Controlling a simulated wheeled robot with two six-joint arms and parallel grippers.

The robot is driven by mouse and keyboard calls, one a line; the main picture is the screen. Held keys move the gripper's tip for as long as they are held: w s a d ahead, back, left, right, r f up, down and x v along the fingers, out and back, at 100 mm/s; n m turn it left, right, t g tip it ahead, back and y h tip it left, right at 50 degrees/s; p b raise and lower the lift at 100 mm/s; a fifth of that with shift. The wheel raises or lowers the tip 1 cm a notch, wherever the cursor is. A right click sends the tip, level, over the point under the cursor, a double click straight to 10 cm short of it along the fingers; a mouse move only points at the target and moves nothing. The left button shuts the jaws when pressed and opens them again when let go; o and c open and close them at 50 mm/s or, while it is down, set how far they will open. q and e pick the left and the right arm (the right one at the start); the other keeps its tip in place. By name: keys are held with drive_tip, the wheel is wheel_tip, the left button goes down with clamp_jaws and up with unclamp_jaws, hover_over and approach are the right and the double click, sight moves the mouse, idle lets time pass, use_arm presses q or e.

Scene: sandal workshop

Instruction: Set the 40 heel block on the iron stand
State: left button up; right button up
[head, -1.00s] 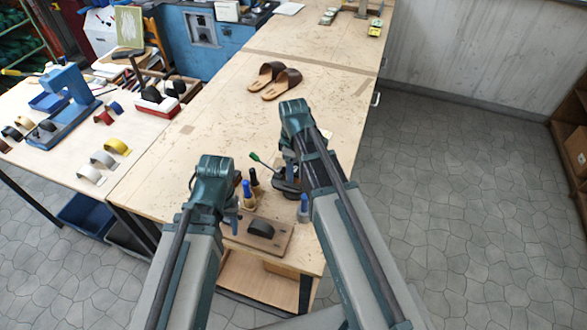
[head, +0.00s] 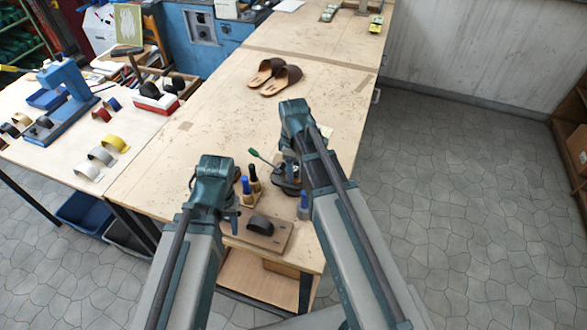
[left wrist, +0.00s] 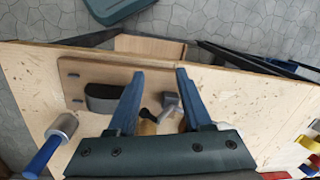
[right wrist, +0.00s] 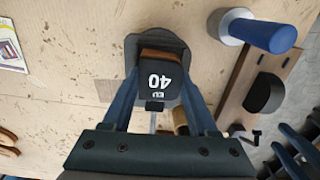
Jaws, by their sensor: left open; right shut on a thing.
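The 40 heel block (right wrist: 158,75) is dark with a brown edge and a white "40" facing the right wrist camera. My right gripper (right wrist: 160,90) is shut on it. The dark iron stand (right wrist: 132,48) shows behind the block in that view; I cannot tell whether the two touch. In the head view the stand (head: 284,186) is partly hidden by my right arm. My left gripper (left wrist: 153,80) is open and empty, above the bench near a wooden board (left wrist: 75,72) bearing a black curved piece (left wrist: 105,97).
A blue-handled tool (right wrist: 268,35) stands beside the stand. Brown sandals (head: 282,80) lie farther back. A side table (head: 55,165) at left holds a blue press (head: 68,82) and curved pieces. The bench middle (head: 220,125) is clear.

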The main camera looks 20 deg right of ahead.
use_arm(q)
drive_tip(key=shift+f, duration=0.15)
use_arm(e)
drive_tip(key=shift+f, duration=0.15)
drive_tip(key=o, duration=1.4)
drive_tip(key=shift+o, duration=0.7)
wheel_tip(320, 180, up, 7)
drive_tip(key=p, duration=0.7)
use_arm(q)
wheel_tip(320, 180, up, 7)
